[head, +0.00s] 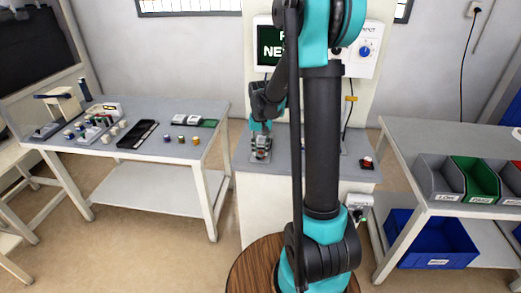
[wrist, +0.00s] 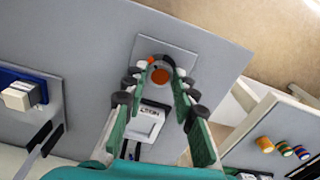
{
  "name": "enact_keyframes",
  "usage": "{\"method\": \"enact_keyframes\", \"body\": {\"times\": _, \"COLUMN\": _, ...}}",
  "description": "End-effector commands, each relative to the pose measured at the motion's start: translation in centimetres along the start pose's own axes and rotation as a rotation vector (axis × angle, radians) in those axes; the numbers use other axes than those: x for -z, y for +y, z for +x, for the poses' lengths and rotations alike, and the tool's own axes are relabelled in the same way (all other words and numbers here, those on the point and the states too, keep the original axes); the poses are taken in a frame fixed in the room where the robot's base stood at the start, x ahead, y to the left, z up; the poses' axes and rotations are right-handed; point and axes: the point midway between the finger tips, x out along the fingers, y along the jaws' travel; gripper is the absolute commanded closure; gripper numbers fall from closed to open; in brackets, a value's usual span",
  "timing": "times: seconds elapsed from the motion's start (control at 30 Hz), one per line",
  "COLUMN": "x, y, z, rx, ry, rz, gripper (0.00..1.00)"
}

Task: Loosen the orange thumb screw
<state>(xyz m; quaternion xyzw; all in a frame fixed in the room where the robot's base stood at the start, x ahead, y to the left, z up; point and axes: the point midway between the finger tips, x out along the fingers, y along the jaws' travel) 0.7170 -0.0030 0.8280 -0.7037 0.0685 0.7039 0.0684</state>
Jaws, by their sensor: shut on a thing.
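The orange thumb screw (wrist: 160,77) shows as a round orange face between my fingertips in the wrist view. It sits over a flat grey plate (wrist: 180,45) on the grey bench top. My gripper (wrist: 162,70) is closed around the screw, with one green-padded finger on each side. A small orange-red bit (wrist: 151,60) shows beside the left fingertip. In the head view my gripper (head: 261,150) is down at the bench, and the screw is too small and covered to make out there.
A white-labelled block (wrist: 146,124) lies between my fingers, nearer the palm. A blue-framed fixture (wrist: 25,95) stands left in the wrist view. In the head view, a red button (head: 367,162) is on the bench right, a parts table (head: 140,170) left, and bins (head: 440,180) right.

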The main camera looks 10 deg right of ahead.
Motion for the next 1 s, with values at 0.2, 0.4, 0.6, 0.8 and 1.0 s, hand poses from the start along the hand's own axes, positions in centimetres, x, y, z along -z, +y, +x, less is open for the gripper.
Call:
{"method": "enact_keyframes", "body": {"times": 0.2, "x": 0.03, "y": -0.01, "z": -0.02, "rx": 0.000, "ry": 0.000, "rz": -0.204, "gripper": 1.00}}
{"method": "enact_keyframes", "body": {"times": 0.4, "x": 0.03, "y": -0.01, "z": -0.02, "rx": 0.000, "ry": 0.000, "rz": -0.388, "gripper": 1.00}}
{"method": "enact_keyframes", "body": {"times": 0.6, "x": 0.03, "y": -0.01, "z": -0.02, "rx": 0.000, "ry": 0.000, "rz": -0.546, "gripper": 1.00}}
{"method": "enact_keyframes", "body": {"times": 0.8, "x": 0.03, "y": -0.01, "z": -0.02, "rx": 0.000, "ry": 0.001, "rz": -0.662, "gripper": 1.00}}
{"method": "enact_keyframes", "body": {"times": 1.0, "x": 0.04, "y": -0.01, "z": -0.02, "rx": 0.000, "ry": 0.001, "rz": -0.729, "gripper": 1.00}}
